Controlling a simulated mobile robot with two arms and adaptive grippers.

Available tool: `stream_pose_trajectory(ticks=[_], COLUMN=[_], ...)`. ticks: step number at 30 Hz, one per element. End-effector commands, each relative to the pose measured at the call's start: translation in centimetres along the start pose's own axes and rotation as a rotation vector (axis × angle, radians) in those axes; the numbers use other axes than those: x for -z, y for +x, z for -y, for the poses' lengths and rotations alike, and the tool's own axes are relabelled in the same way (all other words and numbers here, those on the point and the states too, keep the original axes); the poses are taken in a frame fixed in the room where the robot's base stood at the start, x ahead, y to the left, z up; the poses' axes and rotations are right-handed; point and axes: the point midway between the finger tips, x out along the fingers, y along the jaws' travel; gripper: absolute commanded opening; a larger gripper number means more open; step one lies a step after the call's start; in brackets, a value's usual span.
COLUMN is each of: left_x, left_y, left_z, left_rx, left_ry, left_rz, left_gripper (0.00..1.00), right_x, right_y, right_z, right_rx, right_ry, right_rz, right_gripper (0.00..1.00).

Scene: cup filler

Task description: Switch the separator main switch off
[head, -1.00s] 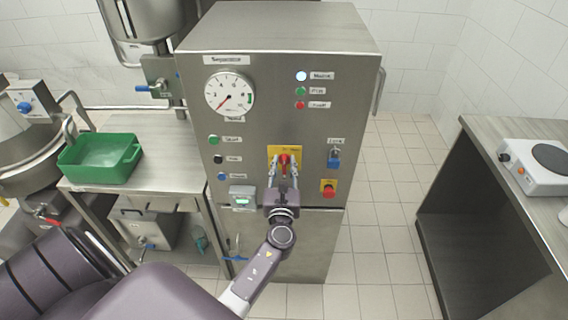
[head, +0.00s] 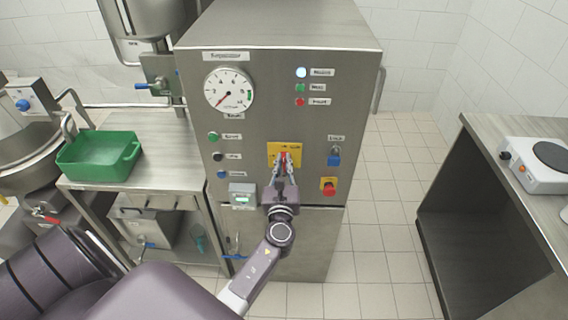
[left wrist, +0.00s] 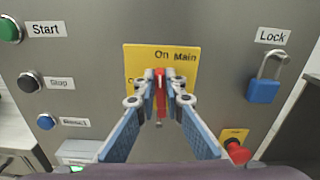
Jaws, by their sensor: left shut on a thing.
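The main switch has a red handle (left wrist: 160,92) on a yellow plate (left wrist: 133,62) marked "On" and "Main" on the separator cabinet's front. The handle stands upright in the left wrist view. In the head view the yellow plate (head: 272,148) shows around the fingertips, and the red handle is mostly hidden. My left gripper (head: 284,160) is shut on the red handle, with one finger on each side of it; it also shows in the left wrist view (left wrist: 160,90). My right gripper is not in view.
A padlock with a blue body (left wrist: 262,91) hangs to the right of the switch. A red knob (left wrist: 238,152) sits below it. Start and Stop buttons (left wrist: 30,82) are on the left. A white lamp (head: 301,72) glows above. A green tray (head: 130,157) stands on the left table.

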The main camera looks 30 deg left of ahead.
Motion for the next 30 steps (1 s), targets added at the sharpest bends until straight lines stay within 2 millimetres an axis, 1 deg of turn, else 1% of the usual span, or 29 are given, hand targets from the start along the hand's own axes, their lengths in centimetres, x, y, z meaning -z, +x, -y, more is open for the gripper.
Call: stream_pose_trajectory(ticks=[1,8,30], left_x=[0.3,0.5,1.0], left_y=[0.0,0.0,0.0], left_z=[-0.1,-0.3,-1.1], left_rx=[0.001,0.001,0.000], left_ry=[-0.029,-0.222,-0.929], left_rz=[0.001,0.001,0.000], left_gripper=[0.00,0.00,0.00], right_x=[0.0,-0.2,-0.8], right_y=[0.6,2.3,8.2], right_z=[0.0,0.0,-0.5], right_rx=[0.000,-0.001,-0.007], right_ry=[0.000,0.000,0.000], right_rz=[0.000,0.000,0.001], right_gripper=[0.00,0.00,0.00])
